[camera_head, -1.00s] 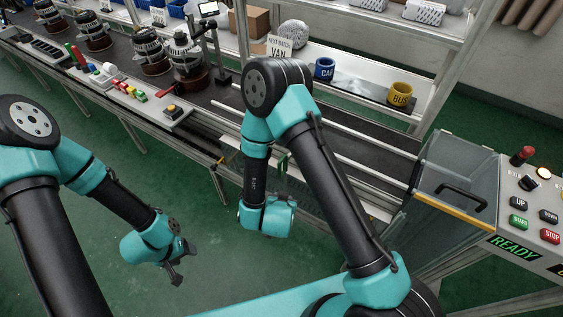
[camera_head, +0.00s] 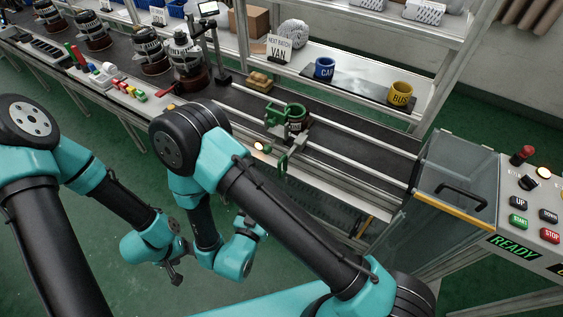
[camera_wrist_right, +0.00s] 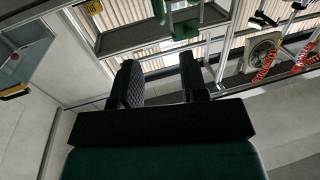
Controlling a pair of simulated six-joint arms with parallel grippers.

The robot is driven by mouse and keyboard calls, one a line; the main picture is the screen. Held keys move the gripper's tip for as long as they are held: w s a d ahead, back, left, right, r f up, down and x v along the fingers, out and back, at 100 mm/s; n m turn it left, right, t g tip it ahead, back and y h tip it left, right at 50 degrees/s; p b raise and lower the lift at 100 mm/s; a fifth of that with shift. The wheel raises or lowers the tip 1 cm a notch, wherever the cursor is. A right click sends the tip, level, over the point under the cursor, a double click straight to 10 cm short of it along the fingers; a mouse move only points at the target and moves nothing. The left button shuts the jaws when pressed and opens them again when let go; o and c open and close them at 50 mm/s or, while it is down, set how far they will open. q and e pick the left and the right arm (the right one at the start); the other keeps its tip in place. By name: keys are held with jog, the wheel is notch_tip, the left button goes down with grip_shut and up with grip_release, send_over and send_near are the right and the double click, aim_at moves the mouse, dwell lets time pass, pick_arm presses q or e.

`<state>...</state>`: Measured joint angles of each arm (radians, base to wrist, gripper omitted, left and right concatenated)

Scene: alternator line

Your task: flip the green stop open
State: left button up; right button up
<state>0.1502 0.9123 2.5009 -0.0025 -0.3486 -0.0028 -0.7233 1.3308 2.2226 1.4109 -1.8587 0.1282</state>
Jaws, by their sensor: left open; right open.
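A green stop (camera_head: 276,116) stands at the conveyor in the middle of the head view, beside a dark green cup (camera_head: 297,112). A green tab (camera_head: 282,163) shows lower, at the near rail; I cannot tell whether it belongs to the stop. Green parts (camera_wrist_right: 185,28) also show at the top of the right wrist view, beyond my fingers. My right gripper (camera_wrist_right: 162,82) is open and empty, apart from them. In the head view its arm hangs on the near side of the conveyor, its fingertips unclear. My left gripper (camera_head: 177,273) is open and empty over the floor.
The conveyor rails (camera_head: 330,130) run across the middle. A lit yellow button (camera_head: 259,147) sits near the stop. Blue (camera_head: 324,68) and yellow (camera_head: 400,93) cups stand on the shelf behind. A clear guard box (camera_head: 450,180) and control panel (camera_head: 530,215) are at right.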

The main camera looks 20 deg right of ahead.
aim_at(279, 168)
jog(key=x, duration=1.7)
jog(key=shift+w+d, duration=0.1)
jog(key=shift+c, duration=0.2)
jog(key=c, duration=0.6)
grip_shut()
